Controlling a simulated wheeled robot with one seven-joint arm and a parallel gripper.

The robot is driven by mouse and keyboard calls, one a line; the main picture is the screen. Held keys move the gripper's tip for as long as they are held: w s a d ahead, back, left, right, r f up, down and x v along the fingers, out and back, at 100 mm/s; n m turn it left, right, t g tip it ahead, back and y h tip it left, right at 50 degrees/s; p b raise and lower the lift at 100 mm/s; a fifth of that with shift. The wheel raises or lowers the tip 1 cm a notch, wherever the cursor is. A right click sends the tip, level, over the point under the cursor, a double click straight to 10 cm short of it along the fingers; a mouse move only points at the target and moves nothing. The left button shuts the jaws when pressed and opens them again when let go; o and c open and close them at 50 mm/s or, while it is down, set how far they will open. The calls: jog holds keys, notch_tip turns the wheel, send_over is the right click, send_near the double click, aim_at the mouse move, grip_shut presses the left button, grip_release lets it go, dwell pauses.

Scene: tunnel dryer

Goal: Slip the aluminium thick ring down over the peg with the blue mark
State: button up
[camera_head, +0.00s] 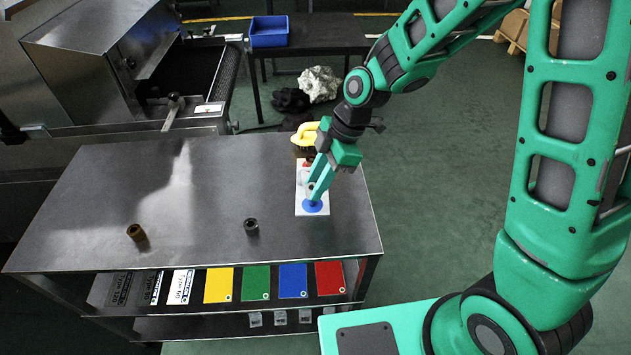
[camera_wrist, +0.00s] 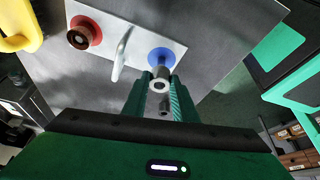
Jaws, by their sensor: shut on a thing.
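The aluminium thick ring (camera_wrist: 160,86) is pale, with a dark hole, and sits between my gripper's fingertips (camera_wrist: 161,88). The blue mark (camera_wrist: 160,56) is a disc at one end of a white plate (camera_wrist: 141,56). A grey peg shows between the disc and the ring, in line with the ring. In the head view my gripper (camera_head: 312,192) points down just above the blue mark (camera_head: 313,207) and hides the ring. It is shut on the ring.
At the plate's other end a brown ring (camera_wrist: 80,37) sits at a red mark. A silver upright (camera_wrist: 122,47) stands mid-plate. A yellow object (camera_head: 306,134) is beyond the plate. A brown ring (camera_head: 136,232) and a dark ring (camera_head: 251,226) stand on the otherwise clear metal table (camera_head: 190,215).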

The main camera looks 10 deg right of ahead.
jog(key=shift+f, duration=1.85)
jog(key=o, duration=1.1)
jog(key=shift+r, duration=0.15)
jog(key=v, duration=1)
jog(key=shift+d+r, duration=0.15)
jog(key=shift+r, duration=0.1)
jog(key=s+d+r+m+h, duration=0.1)
jog(key=s+d+r+m, duration=0.1)
jog(key=s+d+m, duration=0.35)
jog(key=s+d+r+m+t+h, duration=0.1)
jog(key=s+d+r+m+h, duration=0.15)
jog(key=d+m, duration=0.65)
jog(key=s+d+r+m+h, duration=0.15)
jog(key=s+d+m, duration=0.25)
jog(key=d, duration=0.6)
jog(key=s+d+m, duration=0.1)
jog(key=s+m, duration=0.1)
jog(key=s, duration=0.1)
jog(key=s+d+m, duration=0.2)
jog(key=s+m, duration=0.1)
jog(key=s+d+m, duration=0.2)
jog(key=s, duration=0.1)
jog(key=shift+s+d+r+m+y, duration=0.2)
jog(key=shift+s+r+m+y, duration=0.1)
jog(key=shift+s+r+m, duration=0.1)
